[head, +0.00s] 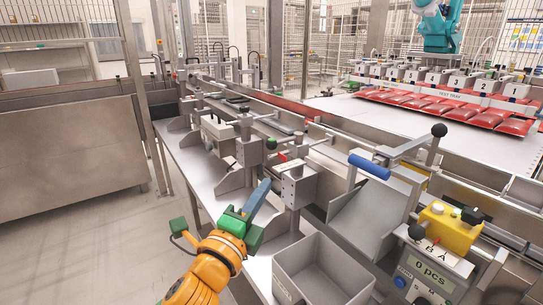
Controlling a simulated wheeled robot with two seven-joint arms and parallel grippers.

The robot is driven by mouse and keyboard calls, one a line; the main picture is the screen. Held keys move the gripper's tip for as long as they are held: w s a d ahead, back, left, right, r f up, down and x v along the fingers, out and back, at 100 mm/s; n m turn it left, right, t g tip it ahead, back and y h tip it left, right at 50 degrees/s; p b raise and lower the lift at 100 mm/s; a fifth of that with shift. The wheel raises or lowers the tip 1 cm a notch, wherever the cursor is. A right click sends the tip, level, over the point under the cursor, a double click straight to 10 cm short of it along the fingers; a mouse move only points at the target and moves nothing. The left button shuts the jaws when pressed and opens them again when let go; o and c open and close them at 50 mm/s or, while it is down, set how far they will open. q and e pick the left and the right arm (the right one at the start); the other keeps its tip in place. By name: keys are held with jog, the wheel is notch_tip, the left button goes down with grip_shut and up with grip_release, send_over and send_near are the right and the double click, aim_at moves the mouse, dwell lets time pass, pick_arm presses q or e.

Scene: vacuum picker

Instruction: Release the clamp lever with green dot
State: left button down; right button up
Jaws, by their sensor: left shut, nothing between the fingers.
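A small green knob (271,143) shows on the clamp hardware along the near rail, in the middle of the head view. I cannot tell how its lever is set. My left gripper (264,184) is green with a blue-grey tip and is shut and empty. It points up toward the clamp from below the knob, with a visible gap to the knob. Whether its tip touches the metal block (298,188) beside it, I cannot tell. My right gripper is out of view.
Black-knobbed levers (244,110) stand along the rail. A grey bin (342,290) sits at the front, beside a control box (428,276) reading "0 pcs". A blue handle (369,166) juts out at the right. Red pouches (420,104) lie on the far conveyor.

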pick_arm(q)
send_near(284, 141)
jog(key=x, duration=0.1)
jog(key=p+x, duration=0.1)
jog(key=x, duration=0.1)
jog(key=shift+w+a+f, duration=0.1)
jog(key=shift+w+a, duration=0.05)
jog(key=shift+a, duration=0.05)
